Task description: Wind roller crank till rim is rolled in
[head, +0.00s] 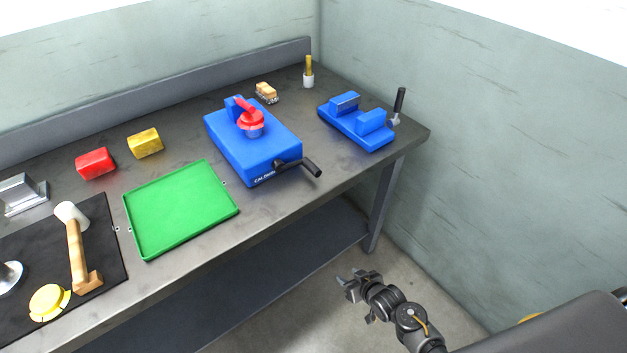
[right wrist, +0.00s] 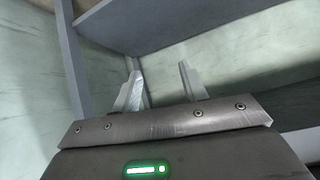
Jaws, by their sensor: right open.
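A blue machine (head: 262,151) with a red round head (head: 250,118) on top stands on the bench. A crank with a black handle (head: 311,168) sticks out of its front right side. A small metal piece (head: 254,132) shows under the red head; its rim is too small to judge. My right gripper (head: 353,284) is open and empty, in front of the bench and lower right of the crank, apart from it. Its two spread fingers also show in the right wrist view (right wrist: 160,86). My left gripper is not in view.
A second blue device (head: 358,123) with an upright black lever (head: 399,101) stands right of the machine. A green tray (head: 181,208), red block (head: 96,163), yellow block (head: 145,143) and mallet (head: 76,250) lie left.

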